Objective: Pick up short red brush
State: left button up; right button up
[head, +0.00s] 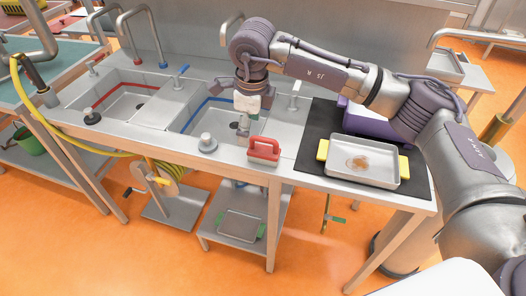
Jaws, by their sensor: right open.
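A short red brush (264,149) with a loop handle stands on the front edge of the steel counter, just right of the blue-lined sink. My right gripper (243,127) points down over the right side of the blue-lined sink, a little left of and behind the brush. It is apart from the brush and open, with nothing seen between its fingers. The fingertips are small and partly dark against the sink. My left gripper is not in view.
A metal tray (362,161) with yellow handles and a brown stain lies on a black mat (313,150) at right. The blue-lined sink (194,122) and red-lined sink (115,104) are left. A drain plug (207,143) stands near the front edge. Faucets line the back.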

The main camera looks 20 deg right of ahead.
jog(key=d+r+h, duration=0.2)
jog(key=d, duration=0.2)
jog(key=p, duration=0.2)
send_over(264, 150)
jog(key=s, duration=0.1)
notch_tip(264, 150, down, 8)
jog(key=shift+s+a+r, duration=0.1)
jog(key=shift+r, duration=0.1)
jog(key=shift+f, duration=0.3)
jog(key=shift+f+p, duration=0.5)
jog(key=shift+f, duration=0.1)
jog(key=f+p, duration=0.1)
jog(key=f, duration=0.2)
jog(key=shift+w+f+p, duration=0.3)
jog(key=shift+w+p, duration=0.05)
jog(key=shift+f, duration=0.4)
jog(key=shift+c, duration=0.2)
